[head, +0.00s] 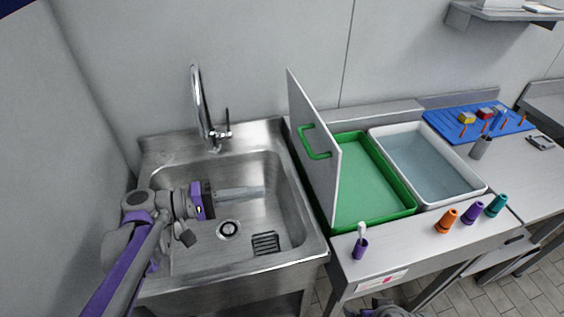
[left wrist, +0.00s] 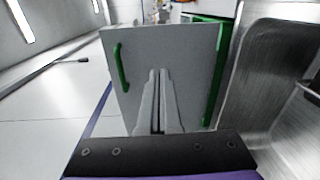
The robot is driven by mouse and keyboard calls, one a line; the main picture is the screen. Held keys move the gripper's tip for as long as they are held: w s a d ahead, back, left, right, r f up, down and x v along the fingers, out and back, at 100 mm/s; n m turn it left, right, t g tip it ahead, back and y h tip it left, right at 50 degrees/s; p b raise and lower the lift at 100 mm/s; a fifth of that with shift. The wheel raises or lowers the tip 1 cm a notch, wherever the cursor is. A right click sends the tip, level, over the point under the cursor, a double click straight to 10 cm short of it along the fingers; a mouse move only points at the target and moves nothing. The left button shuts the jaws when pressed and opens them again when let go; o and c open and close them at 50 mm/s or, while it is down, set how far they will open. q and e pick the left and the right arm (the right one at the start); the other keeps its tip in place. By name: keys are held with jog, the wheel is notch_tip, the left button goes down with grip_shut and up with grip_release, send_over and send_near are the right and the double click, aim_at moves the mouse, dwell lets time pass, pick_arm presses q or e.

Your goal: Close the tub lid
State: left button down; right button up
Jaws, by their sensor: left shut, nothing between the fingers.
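The tub lid (head: 316,172) is a flat grey panel with a green handle (head: 316,143). It stands steeply open along the left side of the green tub (head: 378,160), between the tub and the sink. The tub's inside is open to view. In the left wrist view the lid (left wrist: 190,68) fills the middle, with its handle (left wrist: 121,68) on the left. My left gripper (head: 262,190) is over the sink basin, left of the lid and apart from it. Its fingers point right, shut and empty, and they show in the left wrist view (left wrist: 158,72).
The steel sink (head: 180,255) has a tall faucet (head: 200,105) at its back. A white tub of water (head: 432,165) adjoins the green tub on the right. A purple holder with a brush (head: 360,247) and several coloured cones (head: 447,221) stand along the front counter.

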pick_arm(q)
jog(key=w+a+r+h+b, duration=0.1)
jog(key=w+a+r+h, duration=0.2)
jog(key=a+h, duration=0.15)
jog(key=w+d+r, duration=0.2)
jog(key=d, duration=0.4)
jog(key=w+d+r+t, duration=0.1)
jog(key=d, duration=0.5)
jog(key=shift+w+r+m+y+p, duration=0.3)
jog(key=shift+w+r+y, duration=0.05)
jog(key=shift+w+y, duration=0.1)
pick_arm(e)
jog(key=shift+s+a+f, duration=0.15)
jog(key=shift+a+f, duration=0.25)
jog(key=shift+f, duration=0.2)
